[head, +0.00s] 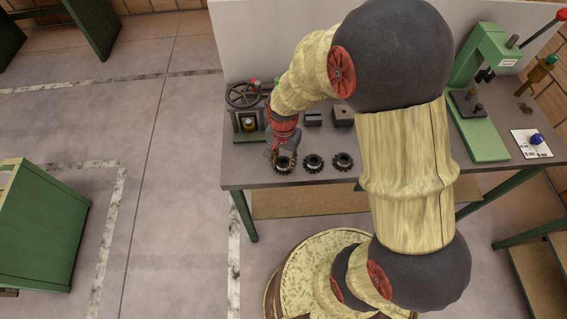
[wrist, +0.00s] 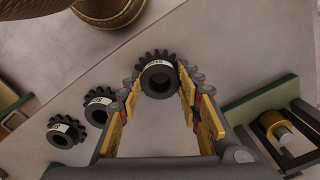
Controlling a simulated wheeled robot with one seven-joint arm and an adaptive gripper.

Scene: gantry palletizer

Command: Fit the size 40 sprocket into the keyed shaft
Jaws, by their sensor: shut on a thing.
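My gripper (wrist: 160,82) is shut on a dark toothed sprocket (wrist: 157,80), gripping it at its hub between the fingertips. The sprocket has a white label that I cannot read clearly. In the head view my gripper (head: 284,152) is above this sprocket (head: 285,166) at the table's front left; I cannot tell whether it is lifted. Two similar labelled sprockets, a middle one (head: 314,163) and a right one (head: 343,162), lie on the table. A brass shaft with a silver end (wrist: 281,130) stands in a green-based fixture; its key is not discernible.
The fixture with a handwheel (head: 243,94) stands behind my gripper on the grey table (head: 400,170). Dark blocks (head: 313,118) lie behind the sprockets. A green press (head: 480,125) and a white sheet with a blue object (head: 536,139) are at the right.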

